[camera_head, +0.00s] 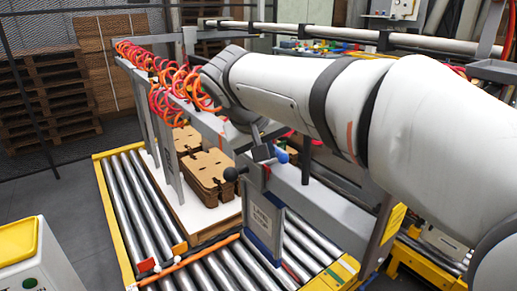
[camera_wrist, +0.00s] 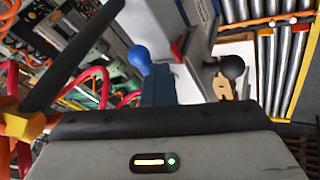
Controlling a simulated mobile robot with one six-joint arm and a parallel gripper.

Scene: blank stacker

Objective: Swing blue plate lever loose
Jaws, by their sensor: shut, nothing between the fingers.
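A lever with a round blue knob (camera_head: 282,156) stands at the top of the blue plate (camera_head: 264,226), which hangs over the rollers. A black ball knob (camera_head: 230,174) sticks out to its left. In the wrist view the blue knob (camera_wrist: 140,54) is left of centre and the black knob (camera_wrist: 232,66) is right of centre. My gripper (camera_head: 262,153) appears as a dark tip between the knobs, shut and empty. Whether it touches the lever cannot be told. My arm hides part of the frame behind.
Brown cardboard blanks (camera_head: 207,170) lie on a white board over the roller conveyor (camera_head: 112,195). A grey beam with coiled orange hoses (camera_head: 172,90) runs close beside my wrist. A white box with a yellow top (camera_head: 18,240) stands at front left.

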